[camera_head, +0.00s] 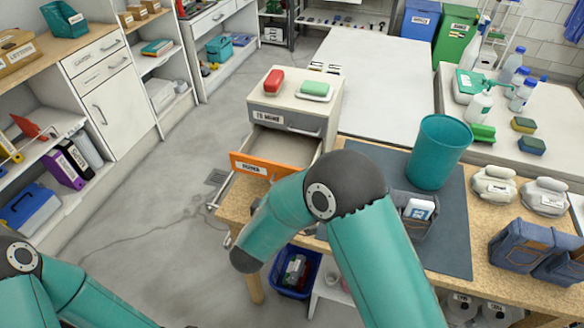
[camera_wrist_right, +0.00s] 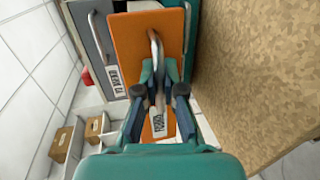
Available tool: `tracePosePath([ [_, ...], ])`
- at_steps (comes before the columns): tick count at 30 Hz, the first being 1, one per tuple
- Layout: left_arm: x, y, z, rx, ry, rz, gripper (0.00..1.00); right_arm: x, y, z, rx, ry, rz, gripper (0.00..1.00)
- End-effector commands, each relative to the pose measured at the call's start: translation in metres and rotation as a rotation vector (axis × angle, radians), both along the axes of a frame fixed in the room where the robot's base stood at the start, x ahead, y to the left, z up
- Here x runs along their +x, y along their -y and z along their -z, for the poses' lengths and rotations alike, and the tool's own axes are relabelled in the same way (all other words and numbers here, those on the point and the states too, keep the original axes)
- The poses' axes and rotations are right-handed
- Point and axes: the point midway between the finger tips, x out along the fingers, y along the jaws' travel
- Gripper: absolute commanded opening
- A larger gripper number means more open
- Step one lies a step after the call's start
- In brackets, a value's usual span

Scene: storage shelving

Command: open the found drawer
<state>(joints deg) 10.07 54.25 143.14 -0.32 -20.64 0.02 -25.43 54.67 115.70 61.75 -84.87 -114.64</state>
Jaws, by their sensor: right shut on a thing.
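The found drawer has an orange front (camera_head: 268,168) with a white label and stands pulled out from the small cabinet (camera_head: 304,105), below a grey drawer. Its pale inside shows in the head view and looks empty where visible. In the right wrist view, the orange front (camera_wrist_right: 130,45) carries a metal bar handle (camera_wrist_right: 154,40). My right gripper (camera_wrist_right: 159,76) is shut on this handle. My right arm hides that gripper in the head view. My left arm shows at the lower left of the head view, but its gripper is out of view.
The cabinet top holds a red item (camera_head: 274,80) and a green-and-white item (camera_head: 315,90). A teal cup (camera_head: 438,150) stands on the grey mat to the right. A blue bin (camera_head: 296,271) sits below the bench. Open floor (camera_head: 150,200) lies left of the drawer.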

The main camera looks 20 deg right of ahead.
Motion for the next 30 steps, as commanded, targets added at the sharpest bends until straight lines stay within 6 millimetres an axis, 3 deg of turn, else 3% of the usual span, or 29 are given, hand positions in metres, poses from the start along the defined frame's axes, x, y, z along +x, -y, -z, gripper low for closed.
tracePosePath([
  [10,0.000,0.000,0.000,0.000,-0.001,-0.001,0.40,-0.005,-0.003,0.004,-0.002,-0.010,-0.001,0.00],
  [11,0.000,0.000,0.000,0.000,-0.001,-0.001,0.40,-0.005,-0.003,0.004,-0.002,-0.010,-0.001,0.12],
  [12,0.000,0.000,0.000,0.000,-0.001,-0.001,0.40,-0.005,-0.003,0.004,-0.002,-0.009,-0.001,0.19],
  [23,0.000,0.000,-0.001,0.000,0.000,-0.001,0.40,-0.006,-0.006,0.001,-0.002,-0.004,-0.004,0.19],
  [30,0.000,0.000,-0.001,0.000,0.000,-0.001,0.40,-0.030,-0.024,-0.005,-0.003,-0.003,-0.007,0.19],
])
